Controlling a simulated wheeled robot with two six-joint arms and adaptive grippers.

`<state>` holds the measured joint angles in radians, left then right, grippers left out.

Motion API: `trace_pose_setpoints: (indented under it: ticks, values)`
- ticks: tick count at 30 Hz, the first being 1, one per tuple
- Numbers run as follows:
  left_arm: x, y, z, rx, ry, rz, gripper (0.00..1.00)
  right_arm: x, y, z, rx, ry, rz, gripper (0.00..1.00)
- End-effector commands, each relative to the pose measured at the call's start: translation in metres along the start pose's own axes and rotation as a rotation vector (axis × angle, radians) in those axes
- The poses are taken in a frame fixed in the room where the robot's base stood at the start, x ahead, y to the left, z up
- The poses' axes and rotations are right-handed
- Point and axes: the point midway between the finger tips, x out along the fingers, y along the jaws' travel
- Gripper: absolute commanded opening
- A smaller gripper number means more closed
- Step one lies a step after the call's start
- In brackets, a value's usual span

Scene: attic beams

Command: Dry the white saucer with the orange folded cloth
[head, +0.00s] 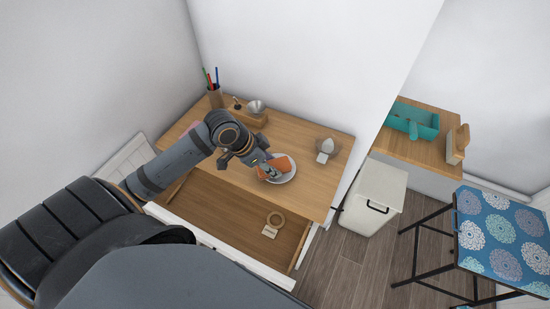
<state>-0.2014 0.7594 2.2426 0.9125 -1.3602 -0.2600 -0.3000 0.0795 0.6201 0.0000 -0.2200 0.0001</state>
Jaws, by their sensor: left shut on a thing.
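The white saucer (288,178) lies on the wooden desk top near its front edge. The orange folded cloth (282,164) is over the saucer, under my left gripper. My left gripper (268,171) reaches down over the saucer's left side and is shut on the cloth. The cloth and gripper hide part of the saucer. I cannot tell how firmly the cloth touches it. My right gripper is not in view.
A pen cup (215,97) stands at the back left. A white bin (374,196) and a patterned ironing board (500,235) stand right.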

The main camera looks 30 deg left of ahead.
Motion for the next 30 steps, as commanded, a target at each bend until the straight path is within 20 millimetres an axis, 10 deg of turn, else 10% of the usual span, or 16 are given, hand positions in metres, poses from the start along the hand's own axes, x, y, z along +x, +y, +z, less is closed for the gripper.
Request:
trace_pose_setpoints:
  ticks: [30]
  values:
    - [0.007,-0.022,-0.025,-0.001,-0.002,0.000,0.16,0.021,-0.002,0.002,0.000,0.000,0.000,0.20]
